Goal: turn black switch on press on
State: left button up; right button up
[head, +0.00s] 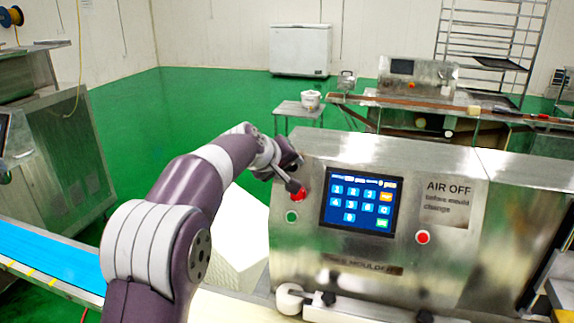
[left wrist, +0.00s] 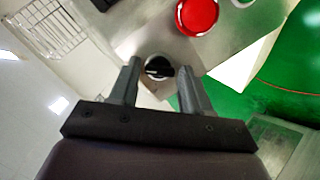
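The black switch (left wrist: 158,67) is a round knob with a light mark on the machine's metal panel. In the left wrist view it lies between the two fingertips of my left gripper (left wrist: 160,78), which is open. A gap shows on both sides, and I cannot tell whether the tips reach around the knob. My right gripper is in neither view.
A red button (head: 298,195) sits close to the left gripper, also seen in the left wrist view (left wrist: 197,14). A green button (head: 292,216) is below it. A touchscreen (head: 360,203) and another red button (head: 422,237) are to the right.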

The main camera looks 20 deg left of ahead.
pick_arm(q)
jog(key=shift+o, duration=0.5)
jog(key=b+v, duration=0.2)
jog(key=v, duration=1)
jog(key=shift+s+r, duration=0.25)
jog(key=shift+a, duration=0.15)
